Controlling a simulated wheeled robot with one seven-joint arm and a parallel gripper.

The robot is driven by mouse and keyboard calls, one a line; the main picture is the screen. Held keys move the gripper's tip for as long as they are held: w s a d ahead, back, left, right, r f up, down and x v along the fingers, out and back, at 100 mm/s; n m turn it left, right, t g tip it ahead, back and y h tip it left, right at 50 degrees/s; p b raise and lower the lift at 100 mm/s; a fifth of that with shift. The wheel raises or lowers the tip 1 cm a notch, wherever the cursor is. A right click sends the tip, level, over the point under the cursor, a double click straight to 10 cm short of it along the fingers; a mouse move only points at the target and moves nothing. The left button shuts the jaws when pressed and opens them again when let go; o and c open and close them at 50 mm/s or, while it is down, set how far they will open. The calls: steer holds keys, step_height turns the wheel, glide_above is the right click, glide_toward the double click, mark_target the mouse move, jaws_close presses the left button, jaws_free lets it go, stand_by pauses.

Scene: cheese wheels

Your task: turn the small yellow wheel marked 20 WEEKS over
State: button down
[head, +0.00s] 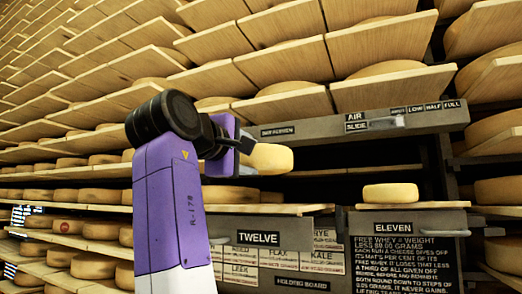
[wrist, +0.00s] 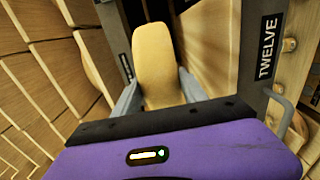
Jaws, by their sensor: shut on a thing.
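My gripper (head: 240,147) is shut on a small yellow wheel (head: 268,158) and holds it in the air, in front of the dark gap above the board labelled TWELVE. In the wrist view the same wheel (wrist: 157,50) stands out between the two grey fingers of my gripper (wrist: 160,88), one on each side. No 20 WEEKS mark can be read on it in either view. Another small yellow wheel (head: 390,193) lies flat on the board above the ELEVEN label, to the right and apart from my gripper.
The TWELVE board (head: 262,209) shows bare wood below the held wheel. A grey rail with an AIR SLIDE label (head: 367,121) runs above the gap. Wooden shelves with larger wheels rise behind and to the left. A black text panel (head: 404,250) hangs below ELEVEN.

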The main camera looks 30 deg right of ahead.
steer(key=b+v, duration=0.3)
steer(key=v, duration=1.9)
stand_by(1.7)
steer(key=shift+s+r, duration=0.1)
steer(key=shift+r, duration=0.05)
stand_by(0.6)
